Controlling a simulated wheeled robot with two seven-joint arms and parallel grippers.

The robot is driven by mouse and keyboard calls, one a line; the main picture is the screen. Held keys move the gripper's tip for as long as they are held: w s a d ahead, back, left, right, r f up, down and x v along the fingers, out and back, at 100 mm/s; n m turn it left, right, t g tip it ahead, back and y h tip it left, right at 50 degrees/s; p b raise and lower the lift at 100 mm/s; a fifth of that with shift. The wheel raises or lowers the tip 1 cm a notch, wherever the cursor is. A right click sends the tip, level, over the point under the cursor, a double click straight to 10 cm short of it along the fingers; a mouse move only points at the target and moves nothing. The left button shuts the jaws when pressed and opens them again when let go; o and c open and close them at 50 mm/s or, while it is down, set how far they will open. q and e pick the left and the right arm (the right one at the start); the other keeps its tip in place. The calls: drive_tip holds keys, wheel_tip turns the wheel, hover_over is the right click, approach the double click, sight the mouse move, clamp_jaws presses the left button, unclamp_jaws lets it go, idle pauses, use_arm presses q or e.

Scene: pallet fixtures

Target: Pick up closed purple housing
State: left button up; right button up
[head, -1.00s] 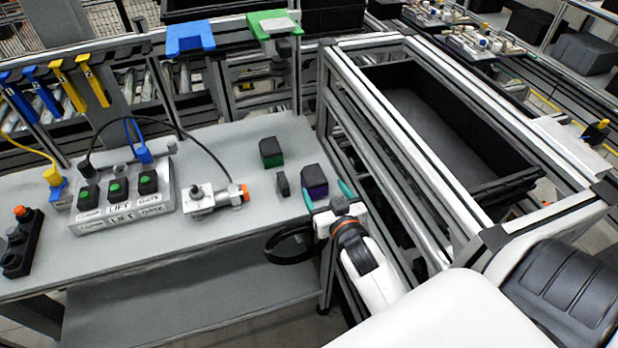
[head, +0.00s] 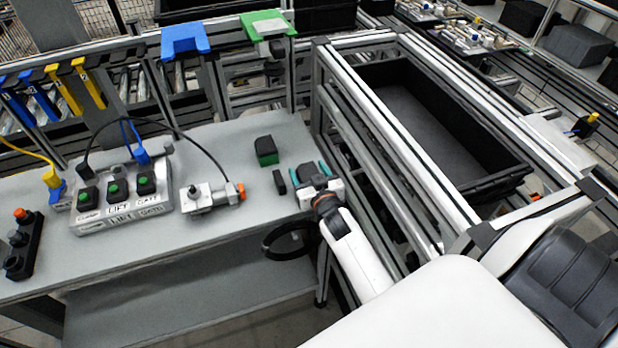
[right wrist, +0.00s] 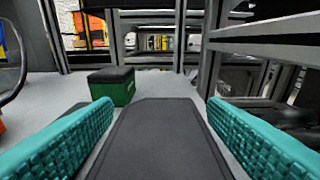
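The purple housing shows in the right wrist view as a closed black top (right wrist: 160,140) between the two teal fingers. In the head view the housing (head: 307,172) is mostly hidden by my right gripper (head: 311,171). That gripper is open, with a finger on each side of the housing. In the right wrist view a gap shows between the housing and each finger of the gripper (right wrist: 160,104). No purple side shows now. My left gripper is not in view.
A green housing with a black top (head: 266,151) stands behind the purple one. A small black part (head: 280,181) is just left of my right gripper. A metal fixture with an orange knob (head: 210,196) is further left. An aluminium frame with a black bin (head: 440,130) is at right.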

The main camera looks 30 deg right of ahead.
drive_tip(key=c, duration=0.9)
drive_tip(key=shift+r, duration=0.1)
